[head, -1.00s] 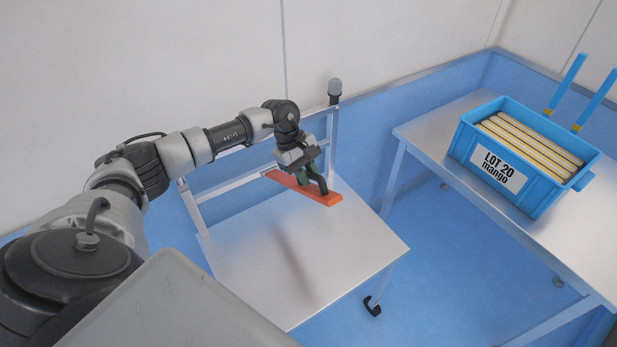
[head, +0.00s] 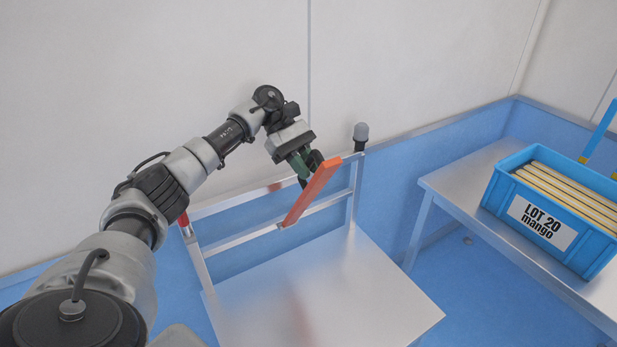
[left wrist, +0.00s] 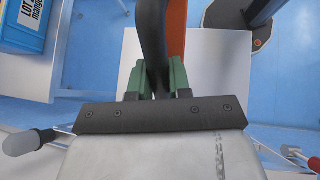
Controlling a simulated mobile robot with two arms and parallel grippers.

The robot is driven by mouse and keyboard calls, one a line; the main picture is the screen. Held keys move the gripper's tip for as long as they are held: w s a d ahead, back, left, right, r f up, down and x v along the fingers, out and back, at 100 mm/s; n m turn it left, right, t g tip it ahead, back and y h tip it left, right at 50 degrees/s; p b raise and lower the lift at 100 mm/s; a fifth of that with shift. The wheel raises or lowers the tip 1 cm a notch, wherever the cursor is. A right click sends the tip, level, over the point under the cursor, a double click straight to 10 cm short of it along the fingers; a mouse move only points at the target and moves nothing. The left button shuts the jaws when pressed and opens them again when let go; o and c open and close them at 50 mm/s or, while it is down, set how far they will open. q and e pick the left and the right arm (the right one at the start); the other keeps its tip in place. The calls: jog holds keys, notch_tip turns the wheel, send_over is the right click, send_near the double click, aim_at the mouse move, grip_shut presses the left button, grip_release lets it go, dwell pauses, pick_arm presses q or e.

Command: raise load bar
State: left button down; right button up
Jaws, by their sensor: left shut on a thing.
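The orange-red load bar (head: 312,194) is up off the silver table (head: 300,285), in front of the metal frame at its back. In the head view its upper right end appears near the top rail and its lower end near a lower rail. My left gripper (head: 308,172) is shut on the bar's black handle. The left wrist view shows the black handle (left wrist: 153,45) between green fingers (left wrist: 156,82), with part of the orange bar behind it. The exact grip contact is partly hidden. My right gripper is not in view.
A grey-capped post (head: 361,135) stands at the frame's right corner, and a small red part (head: 183,219) at its left. A blue crate (head: 505,213) labelled LOT 20 mango sits on a side table (head: 455,185) at right. The silver table's top is clear.

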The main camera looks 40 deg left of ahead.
pick_arm(q)
jog(key=shift+a+r, duration=0.1)
jog(key=c, duration=1.1)
grip_release()
jog(key=shift+o, duration=0.2)
jog(key=r+b, duration=0.1)
jog(key=r, duration=0.1)
jog(key=r+b, duration=0.1)
jog(key=r, duration=0.1)
jog(key=shift+d+r, duration=0.1)
jog(key=shift+d, duration=0.3)
jog(key=d+r+b, duration=0.2)
jog(key=d+r, duration=0.4)
jog(key=d, duration=0.5)
jog(key=shift+w+r, duration=0.35)
jog(key=shift+r, duration=0.05)
